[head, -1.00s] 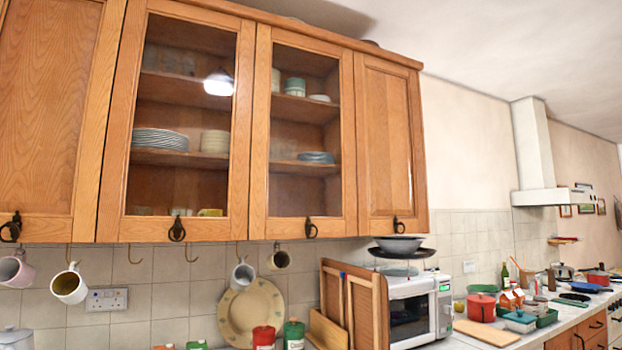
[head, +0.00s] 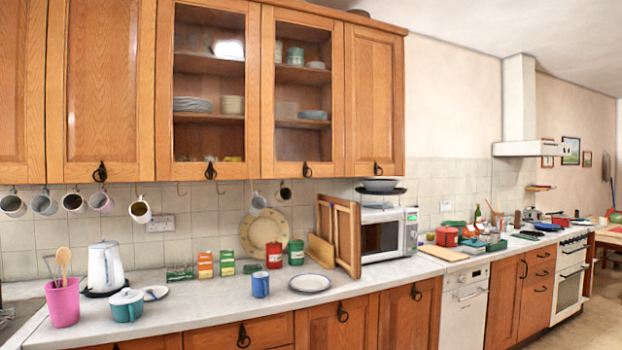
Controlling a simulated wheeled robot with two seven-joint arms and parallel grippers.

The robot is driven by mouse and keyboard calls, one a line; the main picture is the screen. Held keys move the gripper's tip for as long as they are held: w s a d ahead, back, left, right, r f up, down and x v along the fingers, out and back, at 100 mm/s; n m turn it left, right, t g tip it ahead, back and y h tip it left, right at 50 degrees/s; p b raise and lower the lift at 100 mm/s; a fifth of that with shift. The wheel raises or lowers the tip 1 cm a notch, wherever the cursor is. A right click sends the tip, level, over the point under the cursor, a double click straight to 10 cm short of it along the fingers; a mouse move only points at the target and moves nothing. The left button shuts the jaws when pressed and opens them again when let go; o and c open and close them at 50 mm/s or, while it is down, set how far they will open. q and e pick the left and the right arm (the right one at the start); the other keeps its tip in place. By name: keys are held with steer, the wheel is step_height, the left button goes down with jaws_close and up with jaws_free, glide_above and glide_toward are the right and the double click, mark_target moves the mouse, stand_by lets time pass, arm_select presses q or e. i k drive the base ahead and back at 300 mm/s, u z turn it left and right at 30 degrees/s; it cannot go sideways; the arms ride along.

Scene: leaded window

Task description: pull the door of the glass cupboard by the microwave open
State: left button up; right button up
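The glass cupboard has two glazed wooden doors on the wall, left of and above the microwave (head: 382,236). The right glass door (head: 302,95) is nearer the microwave and looks shut, with a dark ring handle (head: 307,170) at its lower edge. The left glass door (head: 209,85) also looks shut, with a dark ring handle (head: 210,171) at its lower edge. Plates, bowls and cups show on the shelves behind the glass. Neither of my grippers is in view.
Solid wooden doors flank the glass ones. Hooks with mugs (head: 140,209) hang below. The worktop (head: 215,300) holds a white kettle (head: 105,266), a pink pot (head: 62,302), tins, a blue mug (head: 260,285), a plate (head: 310,283) and wooden boards (head: 345,232) beside the microwave.

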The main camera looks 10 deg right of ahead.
mark_target(270, 169)
steer(key=z, duration=0.75)
steer(key=i, duration=0.35)
steer(key=z, duration=0.7)
steer(key=i, duration=1.55)
steer(key=u, duration=0.6)
